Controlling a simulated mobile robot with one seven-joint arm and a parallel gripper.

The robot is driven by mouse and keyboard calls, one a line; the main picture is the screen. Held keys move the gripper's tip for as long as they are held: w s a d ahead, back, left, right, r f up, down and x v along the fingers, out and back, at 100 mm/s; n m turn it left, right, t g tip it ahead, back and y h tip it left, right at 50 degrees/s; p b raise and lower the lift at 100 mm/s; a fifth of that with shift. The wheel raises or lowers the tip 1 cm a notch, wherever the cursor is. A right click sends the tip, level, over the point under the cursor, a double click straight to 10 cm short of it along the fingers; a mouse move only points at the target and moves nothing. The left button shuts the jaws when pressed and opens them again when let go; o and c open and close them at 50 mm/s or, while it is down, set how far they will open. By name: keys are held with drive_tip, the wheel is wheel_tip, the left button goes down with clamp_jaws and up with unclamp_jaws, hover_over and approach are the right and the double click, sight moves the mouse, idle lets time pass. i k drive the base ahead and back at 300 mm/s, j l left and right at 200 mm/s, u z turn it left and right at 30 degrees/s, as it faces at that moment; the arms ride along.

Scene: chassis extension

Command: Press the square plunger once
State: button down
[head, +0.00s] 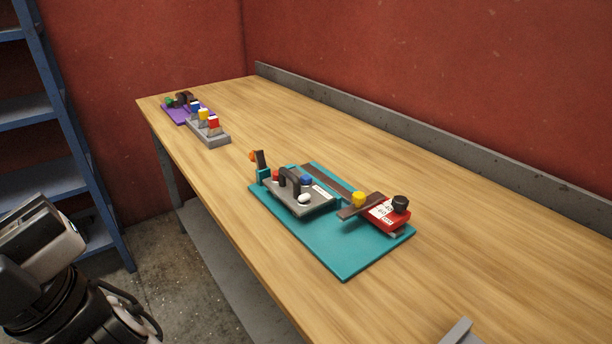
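A grey block (208,135) on the far part of the wooden table carries a row of small square-looking caps: a blue one (196,107), a yellow one (204,115) and a red one (214,122). Which of these, if any, is the square plunger I cannot tell. My gripper (32,222) is at the lower left, off the table's left side and well apart from the block and the boards. Its fingertips are not clear, so its opening cannot be told.
A teal board (345,262) in mid-table bears a grey fixture (306,207) with a dark handle and coloured knobs, and a red box (388,214) with a black knob. A purple board (174,115) lies at the far end. A blue shelf rack (72,115) stands left.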

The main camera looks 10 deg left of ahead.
sight(306, 178)
drive_tip(key=j+z, duration=0.15)
drive_tip(key=j, duration=0.3)
drive_tip(key=j+z, duration=0.15)
drive_tip(key=j, duration=0.3)
drive_tip(key=k+j+z, duration=0.15)
drive_tip(key=j, duration=0.25)
drive_tip(key=j+z, duration=0.15)
drive_tip(key=j, duration=0.3)
drive_tip(key=k+j+z, duration=0.15)
drive_tip(key=j, duration=0.25)
drive_tip(key=k+j+z, duration=0.15)
drive_tip(key=j, duration=0.25)
